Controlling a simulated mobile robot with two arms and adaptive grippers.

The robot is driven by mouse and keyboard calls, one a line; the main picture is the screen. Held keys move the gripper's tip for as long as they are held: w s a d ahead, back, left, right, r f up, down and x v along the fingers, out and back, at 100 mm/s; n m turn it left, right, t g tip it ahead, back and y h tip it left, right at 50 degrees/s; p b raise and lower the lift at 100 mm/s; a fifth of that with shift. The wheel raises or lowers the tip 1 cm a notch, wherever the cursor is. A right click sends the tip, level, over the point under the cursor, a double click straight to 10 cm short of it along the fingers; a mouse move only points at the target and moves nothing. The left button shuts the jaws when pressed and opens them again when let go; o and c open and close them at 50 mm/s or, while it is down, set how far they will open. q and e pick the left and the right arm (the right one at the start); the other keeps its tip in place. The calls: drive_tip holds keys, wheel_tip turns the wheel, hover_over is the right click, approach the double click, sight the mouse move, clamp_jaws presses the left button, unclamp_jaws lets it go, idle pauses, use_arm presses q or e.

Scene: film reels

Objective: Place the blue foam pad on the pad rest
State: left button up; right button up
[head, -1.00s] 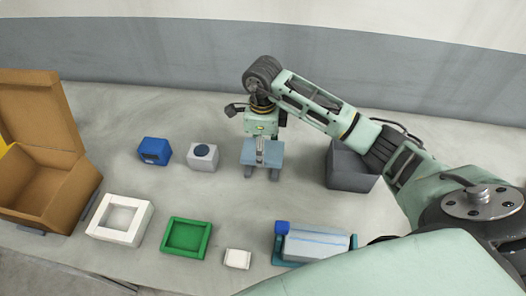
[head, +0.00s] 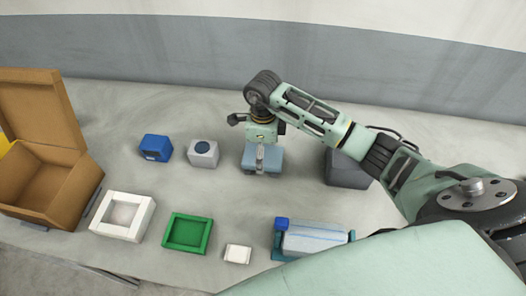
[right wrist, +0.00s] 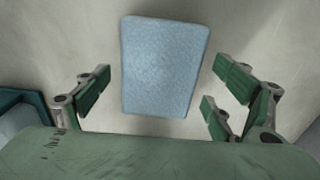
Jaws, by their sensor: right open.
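The light blue foam pad (head: 250,161) lies on the table at the middle of the head view, beneath my right gripper. In the right wrist view the pad (right wrist: 163,65) is a rectangle with a speckled top, between the spread green finger pads. My right gripper (head: 262,154) is open, above the pad and not closed on it. Part of the pad is hidden by the gripper in the head view. I cannot tell for sure which of the holders is the pad rest. My left gripper is not in view.
A white tray frame (head: 98,225), a green tray (head: 207,237) and a small white block (head: 238,254) stand in front. A teal cradle (head: 279,256) holds a pale roll. Blue (head: 156,147) and grey (head: 203,153) boxes, an open brown box (head: 75,200) and a grey bin (head: 345,172) stand around.

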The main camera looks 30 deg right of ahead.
drive_tip(key=shift+r, duration=0.15)
wheel_tip(320, 180, up, 12)
drive_tip(key=b, duration=0.3)
idle(0.7)
